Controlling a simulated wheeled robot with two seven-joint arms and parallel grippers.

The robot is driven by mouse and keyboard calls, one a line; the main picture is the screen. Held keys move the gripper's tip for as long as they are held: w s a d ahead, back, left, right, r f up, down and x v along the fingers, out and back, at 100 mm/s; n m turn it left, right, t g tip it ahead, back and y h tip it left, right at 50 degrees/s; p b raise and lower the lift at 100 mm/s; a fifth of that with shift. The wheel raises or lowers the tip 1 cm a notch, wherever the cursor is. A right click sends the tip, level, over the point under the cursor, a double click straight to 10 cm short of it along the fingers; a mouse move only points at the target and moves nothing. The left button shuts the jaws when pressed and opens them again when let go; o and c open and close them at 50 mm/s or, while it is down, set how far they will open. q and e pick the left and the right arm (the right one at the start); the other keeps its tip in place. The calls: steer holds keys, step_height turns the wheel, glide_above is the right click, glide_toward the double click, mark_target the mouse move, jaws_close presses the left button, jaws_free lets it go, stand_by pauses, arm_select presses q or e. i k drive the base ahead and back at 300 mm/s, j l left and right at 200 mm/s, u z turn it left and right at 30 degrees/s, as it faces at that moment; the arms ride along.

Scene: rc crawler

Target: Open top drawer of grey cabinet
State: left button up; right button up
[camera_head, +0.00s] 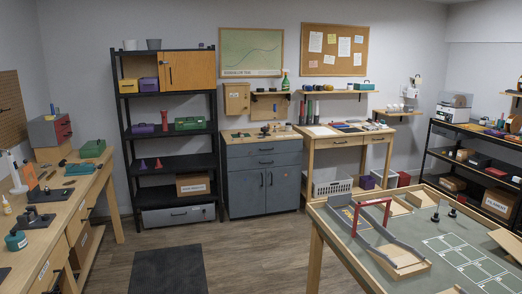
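The grey cabinet (240,190) stands against the back wall, between the black shelf and a wooden desk. It has a light wooden top, two drawers and a pair of doors below. The top drawer (250,150) has a dark bar handle (266,150) and looks shut. The second drawer (245,162) below it also looks shut. Neither of my grippers shows in the head view.
A black shelf unit (117,110) stands left of the cabinet, and a wooden desk (330,145) stands right of it. A track table (330,225) fills the right foreground, and a workbench (70,205) runs along the left. Wooden floor (240,250) and a dark mat (167,270) lie between.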

mark_target(237, 150)
steer(key=i+j, duration=0.15)
steer(key=i, duration=1.95)
steer(key=i+j, duration=0.15)
steer(key=i, duration=1.95)
steer(key=i+j, duration=0.15)
steer(key=i, duration=1.9)
steer(key=j+u, duration=0.05)
steer(key=j, duration=0.05)
